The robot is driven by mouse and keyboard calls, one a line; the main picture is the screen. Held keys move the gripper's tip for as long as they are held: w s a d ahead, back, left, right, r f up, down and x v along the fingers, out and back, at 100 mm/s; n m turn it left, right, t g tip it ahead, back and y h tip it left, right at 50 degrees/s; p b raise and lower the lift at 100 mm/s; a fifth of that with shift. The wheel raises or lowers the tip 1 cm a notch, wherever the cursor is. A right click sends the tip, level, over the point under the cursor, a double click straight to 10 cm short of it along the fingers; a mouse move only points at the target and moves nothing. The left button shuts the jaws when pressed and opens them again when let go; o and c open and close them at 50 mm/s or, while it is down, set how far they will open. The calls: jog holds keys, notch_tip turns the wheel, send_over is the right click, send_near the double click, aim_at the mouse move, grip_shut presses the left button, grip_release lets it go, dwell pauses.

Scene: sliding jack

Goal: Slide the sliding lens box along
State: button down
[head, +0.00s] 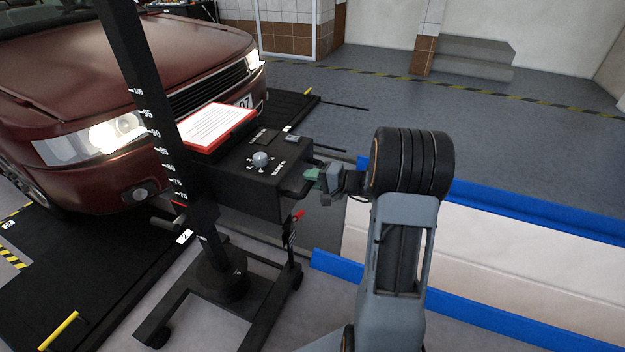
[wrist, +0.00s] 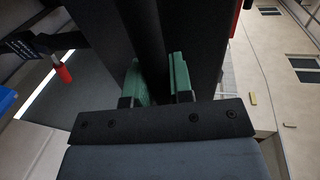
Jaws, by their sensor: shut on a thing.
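The sliding lens box (head: 238,178) is a black box on a wheeled stand, with a knob and small displays on top. It sits beside the stand's upright post (head: 160,125), which carries a number scale. My gripper (head: 314,177) is at the box's right side, by its black handle (head: 296,186). In the wrist view my gripper (wrist: 157,85) has its green finger pads on either side of a black bar (wrist: 146,45), shut on it. The bar appears to be the handle; the pads hide part of it.
A dark red car (head: 130,75) with lit headlights stands close behind the box on the left. The stand's wheeled base (head: 225,290) is on the floor below. A blue-edged pit (head: 460,245) lies to the right. A red-framed panel (head: 217,125) sits on the box's far side.

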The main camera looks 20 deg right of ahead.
notch_tip(320, 180, down, 4)
jog(key=shift+r+b, duration=0.1)
jog(key=shift+b, duration=1.05)
jog(key=c, duration=1)
grip_release()
jog(key=shift+r, duration=0.1)
jog(key=shift+s+d+r+p, duration=0.2)
jog(key=shift+s+d+p, duration=0.1)
jog(key=shift+s+d, duration=0.05)
jog(key=p+v, duration=0.2)
jog(key=v, duration=1)
jog(key=shift+s+d, duration=0.3)
jog(key=shift+d, duration=0.05)
